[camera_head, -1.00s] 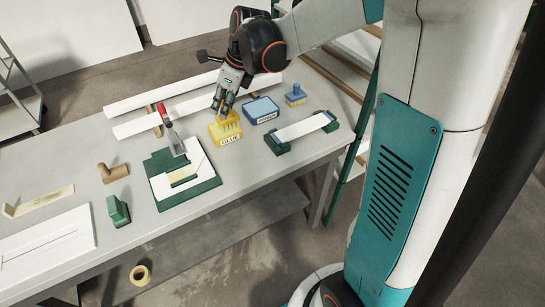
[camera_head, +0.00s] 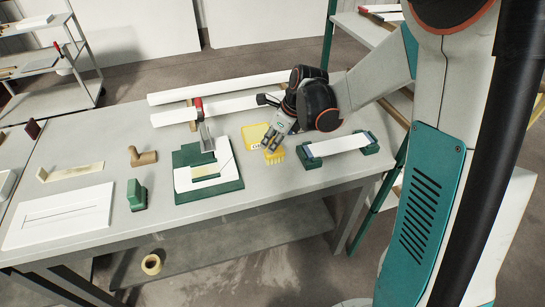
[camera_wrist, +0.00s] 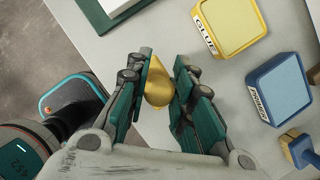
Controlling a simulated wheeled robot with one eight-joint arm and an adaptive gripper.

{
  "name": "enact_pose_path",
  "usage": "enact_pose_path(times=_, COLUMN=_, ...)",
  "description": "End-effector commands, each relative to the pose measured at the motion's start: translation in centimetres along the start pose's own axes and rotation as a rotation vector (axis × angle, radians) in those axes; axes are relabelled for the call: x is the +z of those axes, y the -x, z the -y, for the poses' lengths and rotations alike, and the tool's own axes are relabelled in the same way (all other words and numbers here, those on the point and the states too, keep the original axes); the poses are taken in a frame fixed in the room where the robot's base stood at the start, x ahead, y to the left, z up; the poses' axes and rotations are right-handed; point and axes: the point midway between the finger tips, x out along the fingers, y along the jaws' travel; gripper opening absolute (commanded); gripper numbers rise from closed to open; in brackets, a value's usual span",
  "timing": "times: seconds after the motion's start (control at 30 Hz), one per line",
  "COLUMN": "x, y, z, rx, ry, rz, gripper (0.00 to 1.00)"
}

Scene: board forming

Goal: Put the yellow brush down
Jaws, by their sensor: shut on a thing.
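My gripper (camera_head: 272,143) is shut on the yellow brush (camera_head: 274,156). The brush is upright with its bristles down, just in front and to the right of the yellow glue pad (camera_head: 256,129). I cannot tell whether the bristles touch the table (camera_head: 240,213). In the wrist view the brush's rounded yellow handle (camera_wrist: 158,86) sits between the fingers (camera_wrist: 158,92); its bristles are hidden there. The glue pad (camera_wrist: 232,22) lies beyond it, clear of the fingers.
In the wrist view a blue primer pad (camera_wrist: 280,88) and a blue brush (camera_wrist: 298,148) stand on the right. A green fixture with a white strip (camera_head: 337,145) is right of my gripper. A green board jig with a red-handled clamp (camera_head: 208,184) is to the left.

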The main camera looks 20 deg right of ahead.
Motion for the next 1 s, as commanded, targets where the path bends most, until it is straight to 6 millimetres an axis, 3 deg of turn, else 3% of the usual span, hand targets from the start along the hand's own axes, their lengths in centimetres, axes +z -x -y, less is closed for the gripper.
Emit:
enact_pose_path(times=0.27, x=-0.8, y=-1.9, z=0.0, rx=0.0, ry=0.0, rz=0.0, gripper=0.0)
enact_pose_path(times=0.5, x=-2.0, y=-4.9, z=0.0, rx=0.0, ry=0.0, rz=0.0, gripper=0.0)
enact_pose_path(times=0.9, x=-2.2, y=-5.4, z=0.0, rx=0.0, ry=0.0, rz=0.0, gripper=0.0)
enact_pose_path(times=0.93, x=-2.2, y=-5.3, z=0.0, rx=0.0, ry=0.0, rz=0.0, gripper=0.26)
enact_pose_path(times=1.0, x=-2.2, y=-5.2, z=0.0, rx=0.0, ry=0.0, rz=0.0, gripper=0.42)
